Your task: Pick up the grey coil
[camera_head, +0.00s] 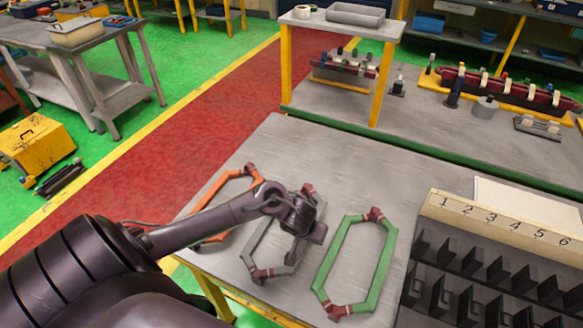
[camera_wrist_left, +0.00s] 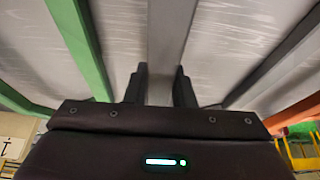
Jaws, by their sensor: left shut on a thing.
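The grey coil (camera_head: 256,243) is a long hexagonal frame with dark red joints, lying on the metal table (camera_head: 350,165) between an orange coil (camera_head: 207,192) and a green coil (camera_head: 326,264). My left gripper (camera_head: 297,250) is over the grey coil's right long side and hides part of it and its far end. In the left wrist view, the fingers (camera_wrist_left: 161,88) are shut on a grey bar (camera_wrist_left: 172,40) of that coil. Its other long side (camera_wrist_left: 275,65) runs to the right. The coil looks at or very near table height. My right gripper is not in view.
A slotted rack (camera_head: 470,215) numbered 1 to 6 stands at the table's right side. The green coil (camera_wrist_left: 75,40) and orange coil (camera_wrist_left: 303,130) flank the grey one closely. The table is clear behind the coils. A yellow-legged workbench stands beyond.

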